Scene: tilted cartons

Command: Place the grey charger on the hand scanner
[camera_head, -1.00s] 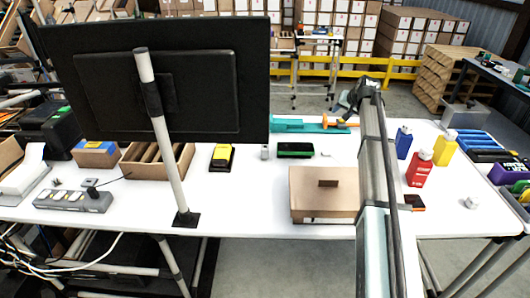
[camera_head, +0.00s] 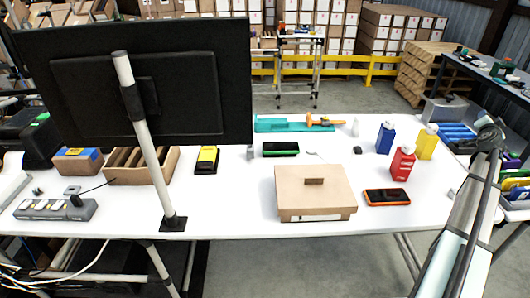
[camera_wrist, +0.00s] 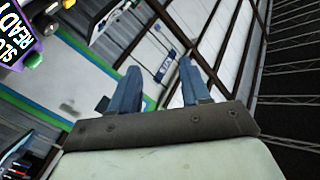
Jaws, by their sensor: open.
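A small grey block (camera_head: 250,153), which looks like the grey charger, stands on the white table behind the cardboard box. To its left lies a yellow-and-black handheld device (camera_head: 206,160); to its right a green-and-black one (camera_head: 281,149). An orange-edged black handheld (camera_head: 387,197) lies right of the box. I cannot tell for sure which is the hand scanner. My arm reaches up at the right, away from these things. In the wrist view my gripper (camera_wrist: 158,68) is open, with nothing between its blue fingers.
A closed cardboard box (camera_head: 315,192) sits at the front middle. Red (camera_head: 402,162), blue (camera_head: 385,138) and yellow (camera_head: 427,142) bottles stand at the right. A monitor (camera_head: 135,85) and its pole block the left. A grey multi-slot dock (camera_head: 54,209) lies front left.

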